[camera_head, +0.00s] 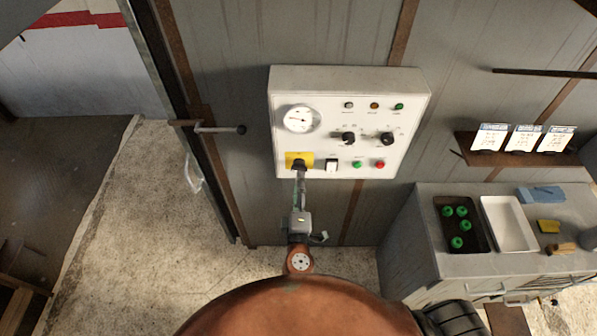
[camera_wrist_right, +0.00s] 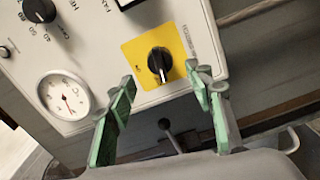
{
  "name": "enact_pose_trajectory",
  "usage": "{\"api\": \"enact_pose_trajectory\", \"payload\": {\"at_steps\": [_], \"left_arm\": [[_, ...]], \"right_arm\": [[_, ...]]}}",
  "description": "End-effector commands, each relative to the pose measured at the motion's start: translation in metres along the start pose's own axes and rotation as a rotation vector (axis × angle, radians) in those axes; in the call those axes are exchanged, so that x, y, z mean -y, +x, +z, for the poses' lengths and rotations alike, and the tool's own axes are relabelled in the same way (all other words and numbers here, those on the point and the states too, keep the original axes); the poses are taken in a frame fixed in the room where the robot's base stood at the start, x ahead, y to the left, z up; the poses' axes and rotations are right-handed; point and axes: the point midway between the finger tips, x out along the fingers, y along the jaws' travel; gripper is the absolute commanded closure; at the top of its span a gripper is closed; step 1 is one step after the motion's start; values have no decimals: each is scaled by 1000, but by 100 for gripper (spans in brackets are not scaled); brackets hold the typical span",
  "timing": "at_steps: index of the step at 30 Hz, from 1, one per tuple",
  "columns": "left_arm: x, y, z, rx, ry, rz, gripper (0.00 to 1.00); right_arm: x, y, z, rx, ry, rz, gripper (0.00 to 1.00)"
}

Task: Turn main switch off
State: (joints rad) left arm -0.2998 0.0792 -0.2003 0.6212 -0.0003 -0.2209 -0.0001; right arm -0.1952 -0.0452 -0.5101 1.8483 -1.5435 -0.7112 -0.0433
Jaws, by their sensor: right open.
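The main switch, a black rotary knob, sits on a yellow plate (camera_head: 306,156) at the lower left of the light grey control panel (camera_head: 330,85). In the right wrist view the knob (camera_wrist_right: 159,62) is in full view, its grip roughly upright in that picture, on the yellow plate (camera_wrist_right: 137,47). My right gripper (camera_head: 299,175) is in front of the switch and hides part of it in the head view. My left gripper is not in view.
The panel also has a round gauge (camera_head: 299,119), two black dials, a white switch (camera_head: 332,165), a green button (camera_head: 357,164) and a red button (camera_head: 380,165). A lever (camera_head: 220,129) sticks out at the left. A grey workbench (camera_head: 480,264) with trays stands right.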

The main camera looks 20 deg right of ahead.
Motion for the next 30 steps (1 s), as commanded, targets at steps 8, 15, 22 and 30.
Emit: {"api": "enact_pose_trajectory", "payload": {"at_steps": [8, 15, 22, 30], "left_arm": [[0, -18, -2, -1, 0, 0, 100], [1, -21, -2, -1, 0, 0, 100], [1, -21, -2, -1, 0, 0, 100], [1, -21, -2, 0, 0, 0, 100]], "right_arm": [[-3, 43, 0, 1, -2, 1, 52], [-1, 57, 0, 0, -1, 0, 52], [0, 57, 0, 1, 0, 0, 53], [0, 56, 0, 1, -1, 0, 72]]}}
